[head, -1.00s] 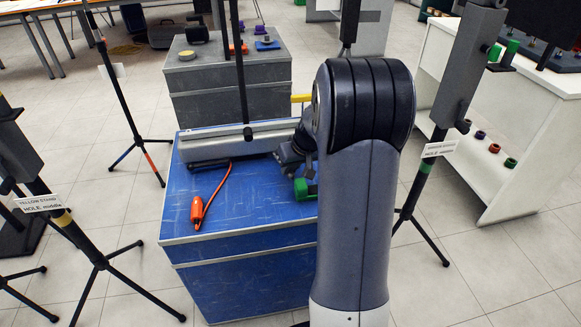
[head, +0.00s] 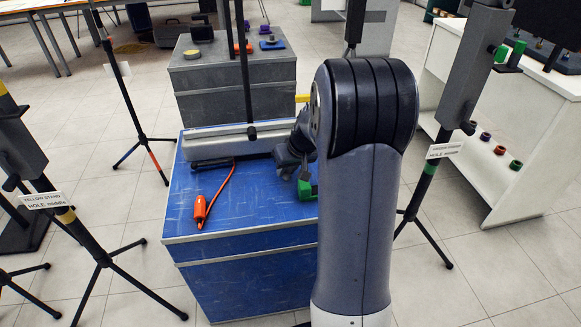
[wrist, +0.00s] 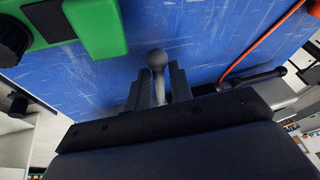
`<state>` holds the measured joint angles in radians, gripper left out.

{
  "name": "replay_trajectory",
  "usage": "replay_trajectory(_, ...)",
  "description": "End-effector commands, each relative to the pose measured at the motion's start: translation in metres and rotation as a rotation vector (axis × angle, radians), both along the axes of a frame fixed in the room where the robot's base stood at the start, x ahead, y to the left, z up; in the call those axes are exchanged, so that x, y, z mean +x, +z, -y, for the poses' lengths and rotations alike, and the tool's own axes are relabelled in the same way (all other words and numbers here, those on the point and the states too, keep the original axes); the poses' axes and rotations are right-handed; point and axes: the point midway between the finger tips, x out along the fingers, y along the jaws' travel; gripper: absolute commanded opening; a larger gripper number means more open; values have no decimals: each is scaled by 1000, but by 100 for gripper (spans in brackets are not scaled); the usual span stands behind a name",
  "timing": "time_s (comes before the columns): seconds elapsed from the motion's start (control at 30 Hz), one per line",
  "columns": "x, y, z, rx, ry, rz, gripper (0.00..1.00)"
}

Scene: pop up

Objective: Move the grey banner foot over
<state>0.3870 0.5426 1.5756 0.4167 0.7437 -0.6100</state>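The grey banner foot (head: 215,146) is a long, low bar lying along the back of the blue case (head: 250,228). Its right end is hidden behind my arm. My gripper (head: 288,160) is low over the case at the right, in front of that end. In the wrist view, the dark fingers of my gripper (wrist: 161,84) stand on both sides of a small grey round-headed knob (wrist: 157,60). I cannot tell whether they press on it or what it belongs to. Part of a grey bar shows at the right there (wrist: 272,88), probably the foot.
An orange-handled tool (head: 200,211) with a cable lies left on the case. A green part (head: 306,190) is close beside my gripper. Tripod stands (head: 95,250) flank the case; a grey case (head: 235,90) stands behind.

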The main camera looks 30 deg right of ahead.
Motion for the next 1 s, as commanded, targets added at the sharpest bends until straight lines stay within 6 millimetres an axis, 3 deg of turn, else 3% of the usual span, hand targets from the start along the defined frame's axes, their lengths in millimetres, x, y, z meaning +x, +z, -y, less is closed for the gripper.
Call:
replay_trajectory(0.2, -2, -3, -2, 5, 2, -9, 34)
replay_trajectory(0.47, -2, 1, 0, 3, -1, -4, 34)
replay_trajectory(0.57, -5, 10, 1, 2, -2, -3, 34)
replay_trajectory(1.0, -37, 85, 11, 3, 0, -4, 34)
